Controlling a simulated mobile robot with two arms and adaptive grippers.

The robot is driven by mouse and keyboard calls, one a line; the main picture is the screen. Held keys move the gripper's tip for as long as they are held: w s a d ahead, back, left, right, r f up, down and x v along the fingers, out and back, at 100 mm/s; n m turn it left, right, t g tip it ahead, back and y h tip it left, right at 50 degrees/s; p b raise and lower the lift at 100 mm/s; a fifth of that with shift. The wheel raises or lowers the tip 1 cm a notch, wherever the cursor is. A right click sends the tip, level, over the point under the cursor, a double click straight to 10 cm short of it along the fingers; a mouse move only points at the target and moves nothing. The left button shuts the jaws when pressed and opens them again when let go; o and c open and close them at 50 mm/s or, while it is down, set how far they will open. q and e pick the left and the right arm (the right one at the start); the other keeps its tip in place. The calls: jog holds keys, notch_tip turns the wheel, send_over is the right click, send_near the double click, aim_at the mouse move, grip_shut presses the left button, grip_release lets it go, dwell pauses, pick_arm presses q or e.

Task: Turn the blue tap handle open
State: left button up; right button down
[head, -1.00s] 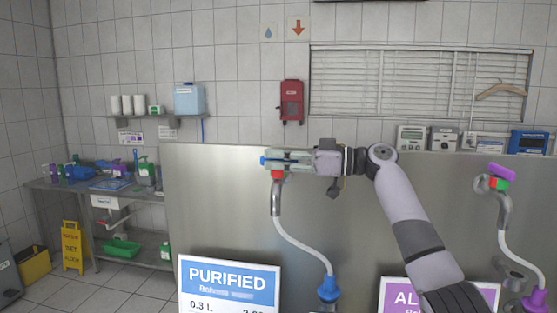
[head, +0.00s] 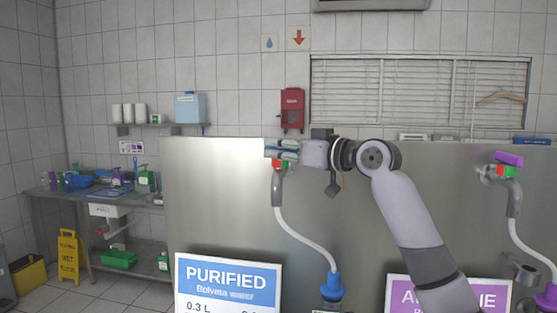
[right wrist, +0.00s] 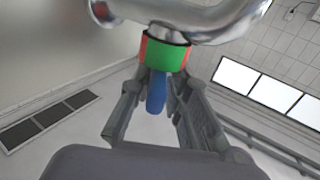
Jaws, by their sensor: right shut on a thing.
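The blue tap handle shows in the right wrist view (right wrist: 156,92) as a short blue lever under a red and green collar (right wrist: 165,55) on a chrome tap. My right gripper (right wrist: 158,88) is shut on the handle, with a finger on each side of it. In the head view my right gripper (head: 280,150) reaches in from the right at the panel's top edge and mostly hides the handle. The tap's spout (head: 277,187) hangs below, and its collar shows red and green. My left gripper is not in view.
A steel panel (head: 220,210) stands in front of me. A white hose runs from the tap to a blue connector (head: 331,285) beside the PURIFIED sign (head: 228,285). A purple-handled tap (head: 509,158) is at the right. A sink bench (head: 70,200) stands at the left.

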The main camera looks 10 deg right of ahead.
jog(key=m+t+h, duration=0.1)
jog(key=m+h, duration=0.1)
jog(key=m+t+h+b, duration=0.1)
jog(key=t+h, duration=0.1)
jog(key=h, duration=0.1)
jog(key=shift+r+m, duration=0.2)
jog(key=shift+m, duration=0.2)
jog(key=m+h+b, duration=0.1)
jog(key=m+h, duration=0.1)
jog(key=h, duration=0.1)
jog(key=m+t+h, duration=0.1)
jog(key=m+h, duration=0.1)
jog(key=h, duration=0.2)
jog(key=shift+w+f+m+b, duration=0.1)
jog(key=shift+f+m+b, duration=0.05)
jog(key=shift+m+b, duration=0.2)
jog(key=m+h, duration=0.1)
jog(key=h, duration=0.2)
jog(key=m+g+h, duration=0.1)
jog(key=m+h, duration=0.1)
jog(key=shift+w+f+m+h, duration=0.1)
jog(key=shift+m+h, duration=0.15)
jog(key=shift+h, duration=0.15)
jog(key=shift+d+h, duration=0.1)
jog(key=shift+h, duration=0.2)
jog(key=shift+f+m+g, duration=0.2)
jog(key=shift+m+g, duration=0.1)
jog(key=shift+g, duration=0.1)
